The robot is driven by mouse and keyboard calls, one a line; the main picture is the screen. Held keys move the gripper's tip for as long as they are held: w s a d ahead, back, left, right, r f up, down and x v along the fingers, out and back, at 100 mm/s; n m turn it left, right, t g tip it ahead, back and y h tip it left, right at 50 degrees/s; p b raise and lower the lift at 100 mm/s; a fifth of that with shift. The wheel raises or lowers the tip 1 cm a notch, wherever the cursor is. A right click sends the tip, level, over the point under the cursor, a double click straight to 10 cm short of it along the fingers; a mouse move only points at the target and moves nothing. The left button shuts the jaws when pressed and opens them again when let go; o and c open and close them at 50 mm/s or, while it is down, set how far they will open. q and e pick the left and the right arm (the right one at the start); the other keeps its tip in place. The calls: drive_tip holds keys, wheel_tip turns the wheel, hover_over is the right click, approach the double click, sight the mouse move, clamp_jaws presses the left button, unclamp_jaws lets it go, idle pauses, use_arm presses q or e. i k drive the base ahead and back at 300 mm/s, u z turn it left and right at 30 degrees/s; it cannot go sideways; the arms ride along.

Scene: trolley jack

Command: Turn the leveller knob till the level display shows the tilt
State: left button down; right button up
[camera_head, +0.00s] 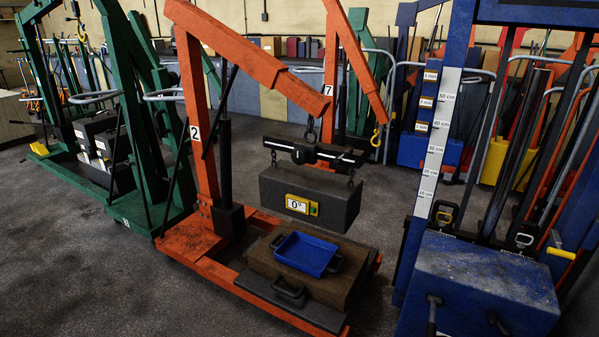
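A black leveller bar (315,153) hangs from the hook of the orange crane (197,130) marked 2. Short chains join it to a dark grey block (338,197) that hangs below, roughly level. The yellow-framed level display (297,204) on the block's front reads 0°, with a small green patch beside it. A small dark end piece (272,144) at the bar's left end may be the leveller knob; it is too small to tell. Neither of my grippers is in view.
A blue tray (305,254) sits on a brown block (257,260) under the load, between the orange base legs. A blue machine with a scale (437,140) and a large blue box (485,285) stand at right. Green cranes (128,110) stand at left. Grey floor (80,260) is clear at front left.

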sight(300, 156)
drive_tip(key=u, duration=0.75)
drive_tip(key=i, duration=0.75)
drive_tip(key=u, duration=0.85)
drive_tip(key=i, duration=1.65)
drive_tip(key=z, duration=1.4)
drive_tip(key=i, duration=0.7)
drive_tip(key=z, duration=0.75)
